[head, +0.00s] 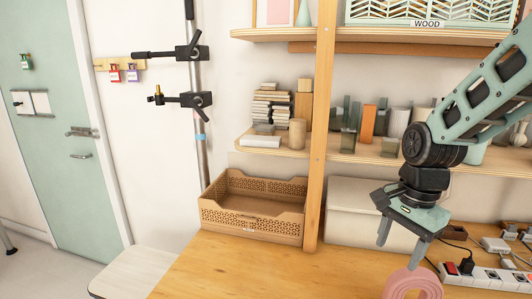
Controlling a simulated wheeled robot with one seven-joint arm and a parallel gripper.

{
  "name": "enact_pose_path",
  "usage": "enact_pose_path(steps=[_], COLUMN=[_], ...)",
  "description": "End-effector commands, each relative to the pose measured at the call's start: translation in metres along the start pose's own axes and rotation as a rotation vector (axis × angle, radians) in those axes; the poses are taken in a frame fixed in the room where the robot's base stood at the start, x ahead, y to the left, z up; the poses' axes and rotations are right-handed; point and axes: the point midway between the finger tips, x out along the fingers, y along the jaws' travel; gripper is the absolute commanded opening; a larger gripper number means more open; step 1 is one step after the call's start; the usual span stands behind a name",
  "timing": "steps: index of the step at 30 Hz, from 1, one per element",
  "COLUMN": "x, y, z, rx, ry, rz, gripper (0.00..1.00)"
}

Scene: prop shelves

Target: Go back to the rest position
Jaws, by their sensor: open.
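My gripper (401,249) hangs at the right in the head view, fingers pointing down and spread apart. Nothing shows between the fingers. A pink ring-shaped roll (412,283) lies on the wooden table below the fingertips, cut off by the bottom edge of the picture. The gripper looks apart from it, though the exact gap is hard to tell.
A brown crate (252,229) stands on the wooden table (222,265) left of a wooden post (318,130). A white box (352,212) stands behind my gripper. A power strip (490,276) lies at the right. Shelves (270,145) hold several blocks. The table's front left is clear.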

Motion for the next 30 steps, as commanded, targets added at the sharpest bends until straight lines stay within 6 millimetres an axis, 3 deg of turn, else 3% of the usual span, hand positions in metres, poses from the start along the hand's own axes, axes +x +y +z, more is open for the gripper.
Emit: enact_pose_path(steps=[1, 6, 9, 12, 18, 30], x=[-0.002, -0.004, -0.003, -0.001, 0.001, 0.002], y=[0.005, 0.041, 0.068, 0.091, 0.113, 0.114], z=[0.034, 0.127, 0.163, 0.185, 0.201, 0.201], rx=[-0.198, -0.892, -1.246, -1.514, -1.763, -1.775], ry=[-0.011, -0.023, -0.016, -0.006, 0.007, 0.007], rz=[-0.005, -0.008, -0.002, 0.009, 0.023, 0.024], gripper=[0.56, 0.56, 0.56, 0.56, 0.56, 0.56])
